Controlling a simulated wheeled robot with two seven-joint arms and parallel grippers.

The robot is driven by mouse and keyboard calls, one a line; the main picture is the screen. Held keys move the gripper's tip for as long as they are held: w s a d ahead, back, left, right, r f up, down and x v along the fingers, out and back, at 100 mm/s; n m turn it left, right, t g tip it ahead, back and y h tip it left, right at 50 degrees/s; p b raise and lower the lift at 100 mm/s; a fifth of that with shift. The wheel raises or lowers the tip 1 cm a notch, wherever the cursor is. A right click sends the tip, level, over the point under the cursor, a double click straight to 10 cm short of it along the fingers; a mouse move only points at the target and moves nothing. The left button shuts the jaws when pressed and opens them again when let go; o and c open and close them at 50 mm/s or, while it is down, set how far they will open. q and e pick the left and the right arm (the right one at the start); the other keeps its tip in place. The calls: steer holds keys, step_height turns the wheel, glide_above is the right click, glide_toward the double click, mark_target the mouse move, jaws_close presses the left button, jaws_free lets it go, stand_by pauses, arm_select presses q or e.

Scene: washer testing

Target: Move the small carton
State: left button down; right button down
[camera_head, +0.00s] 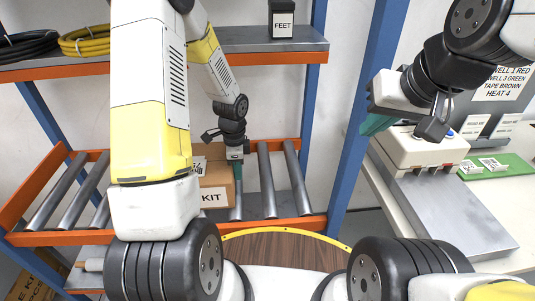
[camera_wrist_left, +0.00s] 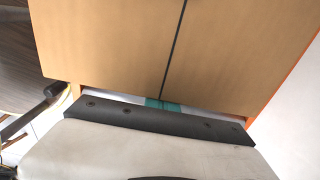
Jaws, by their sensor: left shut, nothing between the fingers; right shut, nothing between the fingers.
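A small brown carton with a white KIT label (camera_head: 214,196) sits on the roller shelf, partly hidden behind my left arm. My left gripper (camera_head: 238,184) points down at the carton's right side, its teal fingers shut and empty. In the left wrist view the carton's plain cardboard face with a dark seam (camera_wrist_left: 110,45) fills the upper part. The shut teal fingertips (camera_wrist_left: 163,104) are close against its lower edge; I cannot tell whether they touch. My right gripper (camera_head: 376,124) is shut and empty at the right, beside the white button box.
The roller shelf (camera_head: 280,178) has orange rails and free rollers right of the carton. Blue posts (camera_head: 354,120) flank it. An upper shelf (camera_head: 255,42) holds cable coils and a black FEET box (camera_head: 282,20). The white button box (camera_head: 418,148) stands on the right table.

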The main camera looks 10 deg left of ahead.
arm_select(q)
steer(key=s+a, duration=0.3)
steer(key=a, duration=1.2)
steer(key=s+a, duration=0.3)
steer(key=a, duration=1.2)
steer(key=s+a, duration=0.3)
steer(key=a, duration=1.3)
steer(key=shift+s+a, duration=0.1)
